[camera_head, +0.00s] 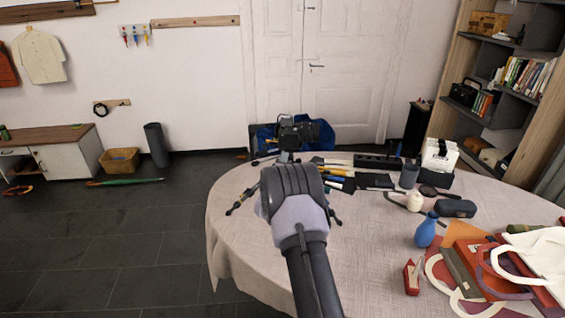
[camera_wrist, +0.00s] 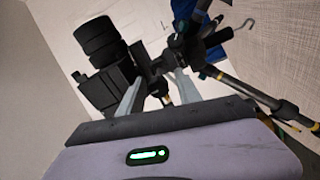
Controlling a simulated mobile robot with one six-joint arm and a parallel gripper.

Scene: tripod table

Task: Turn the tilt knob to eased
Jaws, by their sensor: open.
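A black camera (camera_head: 300,131) sits on a tripod on the round table (camera_head: 235,185), just beyond my arm in the head view. The wrist view shows the camera (camera_wrist: 98,45) at upper left, tilted in the picture. The tripod (camera_wrist: 240,95) spreads its dark legs to the right. My gripper (camera_wrist: 158,80) is open, its two pale fingers reaching toward the black tripod head (camera_wrist: 150,66) beside the camera. I cannot tell whether a finger touches it. The tilt knob cannot be clearly told apart from the other dark parts. In the head view my arm hides the gripper and much of the tripod.
Right of the tripod lie pens, dark cases and a grey cup (camera_head: 408,176). A blue bag (camera_head: 318,133) is behind the table. The table's left part is mostly clear.

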